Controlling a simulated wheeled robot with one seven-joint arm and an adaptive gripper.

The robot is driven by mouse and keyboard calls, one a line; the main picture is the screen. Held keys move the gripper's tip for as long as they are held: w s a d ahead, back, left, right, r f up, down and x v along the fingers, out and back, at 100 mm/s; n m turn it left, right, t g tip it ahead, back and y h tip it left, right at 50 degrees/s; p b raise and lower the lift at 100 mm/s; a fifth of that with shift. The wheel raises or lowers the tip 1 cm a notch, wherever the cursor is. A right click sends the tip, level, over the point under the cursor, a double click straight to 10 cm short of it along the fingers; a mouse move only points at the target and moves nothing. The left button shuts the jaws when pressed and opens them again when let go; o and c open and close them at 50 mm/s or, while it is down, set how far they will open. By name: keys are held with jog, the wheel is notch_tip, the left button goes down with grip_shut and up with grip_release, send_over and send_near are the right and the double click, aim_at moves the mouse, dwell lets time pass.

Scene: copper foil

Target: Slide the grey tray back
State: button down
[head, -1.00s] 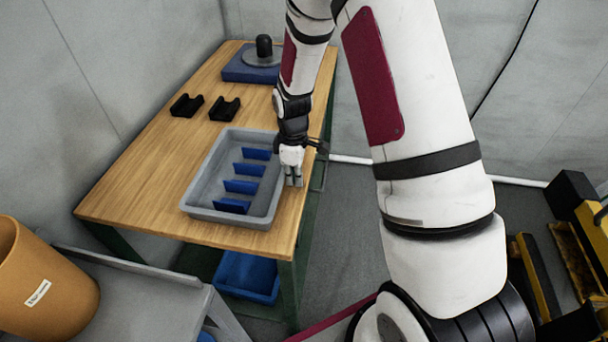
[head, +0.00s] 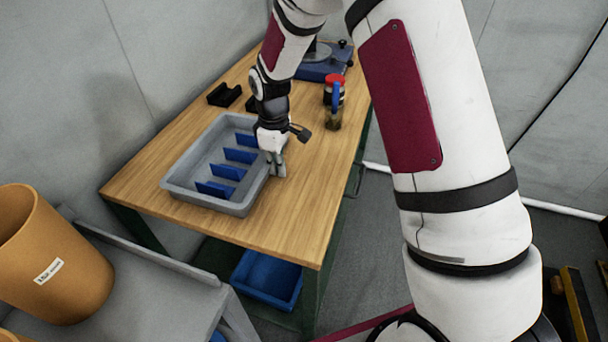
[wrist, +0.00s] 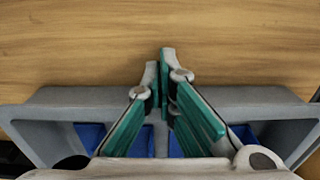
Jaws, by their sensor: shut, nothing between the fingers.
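The grey tray (head: 205,200) lies flat on the wooden table (head: 290,215), towards its left side, with several blue dividers (head: 228,172) standing in it. My gripper (head: 278,172) points down just outside the tray's right long wall, low over the wood. Its fingers are shut and empty. In the wrist view the green-padded fingers (wrist: 160,75) reach past the tray's rim (wrist: 75,97) to the bare wood. They are at or very near the wall; contact cannot be told. My gripper hides part of the tray's right wall.
Black cradles (head: 223,95) stand behind the tray. A red-lidded jar (head: 333,84), a blue-handled container (head: 334,112) and a blue-based device (head: 320,68) stand further back. Bare wood is free right of the tray. An orange bin (head: 50,260) is at the lower left.

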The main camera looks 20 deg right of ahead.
aim_at(243, 166)
jog(key=w+a+b, duration=0.1)
jog(key=w+a, duration=0.1)
jog(key=w+a+b, duration=0.2)
jog(key=a, duration=0.1)
jog(key=w+a+b, duration=0.1)
jog(key=w+a, duration=0.1)
jog(key=a, duration=0.1)
jog(key=shift+w+a+f, duration=0.1)
jog(key=shift+a, duration=0.15)
jog(key=shift+w+a, duration=0.1)
jog(key=shift+a, duration=0.1)
